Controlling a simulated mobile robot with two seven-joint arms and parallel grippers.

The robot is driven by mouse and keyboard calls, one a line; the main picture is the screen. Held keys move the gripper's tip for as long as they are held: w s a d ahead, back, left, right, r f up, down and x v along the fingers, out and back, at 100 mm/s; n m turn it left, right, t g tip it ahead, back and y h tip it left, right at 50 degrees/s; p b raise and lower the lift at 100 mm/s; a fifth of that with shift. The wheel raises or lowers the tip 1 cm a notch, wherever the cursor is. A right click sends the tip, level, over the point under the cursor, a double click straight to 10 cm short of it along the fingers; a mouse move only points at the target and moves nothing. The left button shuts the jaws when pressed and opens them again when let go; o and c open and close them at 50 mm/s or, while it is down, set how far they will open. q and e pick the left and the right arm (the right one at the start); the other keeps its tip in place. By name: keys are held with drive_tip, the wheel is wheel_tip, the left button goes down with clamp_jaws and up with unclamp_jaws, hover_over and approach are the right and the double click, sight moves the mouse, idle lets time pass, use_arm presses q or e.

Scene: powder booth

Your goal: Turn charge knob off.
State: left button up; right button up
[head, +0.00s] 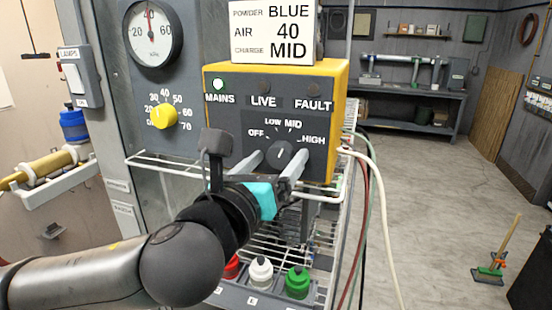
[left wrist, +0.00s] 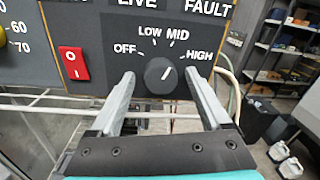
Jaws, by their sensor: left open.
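The charge knob (head: 283,154) is a round dark knob on the front of the yellow-edged control box (head: 340,95). Its scale reads OFF, LOW, MID and HIGH. In the left wrist view the knob (left wrist: 158,78) has a white pointer line tilted up and right, toward MID. My left gripper (head: 272,165) is open, with one finger on each side of the knob. A gap shows between the fingers and the knob in the left wrist view; contact cannot be told. My right gripper is not in view.
A red rocker switch (left wrist: 73,63) sits left of the knob. A sign (head: 275,32) reads BLUE, 40, MID. A yellow air knob (head: 163,116) and gauge (head: 152,35) are left. Hoses (head: 372,190) hang at right; bottles (head: 297,283) stand below.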

use_arm(q)
clamp_jaws()
idle(0.5)
drive_tip(key=shift+n, duration=0.4)
drive_tip(key=n+p, duration=0.1)
drive_tip(key=n, duration=0.2)
drive_tip(key=shift+n, duration=0.4)
drive_tip(key=n+p, duration=0.1)
drive_tip(key=n, duration=0.3)
drive_tip(key=shift+d+n, duration=0.1)
drive_tip(key=shift+n, duration=0.3)
drive_tip(key=n+p, duration=0.1)
drive_tip(key=n, duration=0.3)
drive_tip(key=shift+n+t+p, duration=0.3)
drive_tip(key=shift+t+p, duration=0.1)
drive_tip(key=n+p, duration=0.1)
drive_tip(key=n, duration=0.3)
drive_tip(key=shift+y, duration=0.3)
drive_tip(key=shift+n+p, duration=0.3)
drive_tip(key=shift+n, duration=0.1)
